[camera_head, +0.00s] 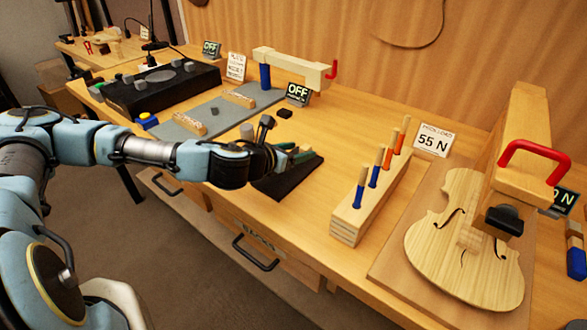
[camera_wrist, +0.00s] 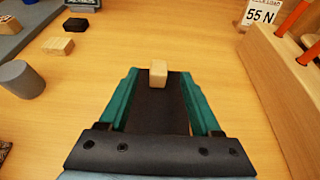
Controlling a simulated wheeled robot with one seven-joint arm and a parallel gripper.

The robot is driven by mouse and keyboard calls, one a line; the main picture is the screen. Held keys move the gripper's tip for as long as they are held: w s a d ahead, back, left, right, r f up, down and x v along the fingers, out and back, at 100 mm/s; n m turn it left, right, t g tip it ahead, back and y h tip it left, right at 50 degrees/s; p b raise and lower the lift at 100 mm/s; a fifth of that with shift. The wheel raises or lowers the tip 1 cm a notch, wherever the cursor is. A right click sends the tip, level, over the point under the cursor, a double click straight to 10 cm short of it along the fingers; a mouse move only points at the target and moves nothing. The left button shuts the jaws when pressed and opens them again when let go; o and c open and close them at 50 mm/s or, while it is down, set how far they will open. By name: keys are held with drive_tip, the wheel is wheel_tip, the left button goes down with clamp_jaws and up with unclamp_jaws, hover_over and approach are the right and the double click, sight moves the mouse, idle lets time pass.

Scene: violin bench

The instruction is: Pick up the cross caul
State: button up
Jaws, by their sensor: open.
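My gripper (camera_wrist: 159,85) is open, its two green fingers pointing away over the bench. In the wrist view a small pale wooden block (camera_wrist: 158,73) shows between the fingertips, at the far end of a dark strip (camera_wrist: 158,105). No contact with either finger is visible. I cannot tell for sure whether this block is the cross caul or part of it. In the head view my gripper (camera_head: 298,155) is low over a dark patch (camera_head: 285,183) near the bench's front edge, and the block cannot be made out there.
A wooden rack (camera_head: 372,205) with blue and orange handled tools stands right of my gripper. A violin body (camera_head: 465,240) lies farther right under a red-handled clamp (camera_head: 535,160). A grey cylinder (camera_wrist: 22,80) and a wooden piece (camera_wrist: 58,46) lie to the left.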

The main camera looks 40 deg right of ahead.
sight(311, 147)
drive_tip(key=x, duration=0.3)
drive_tip(key=p+x, duration=0.2)
drive_tip(key=x, duration=0.2)
drive_tip(key=shift+p, duration=0.4)
drive_tip(key=shift+w+d+f, duration=0.2)
drive_tip(key=shift+d+f, duration=0.1)
drive_tip(key=shift+d, duration=0.15)
clamp_jaws()
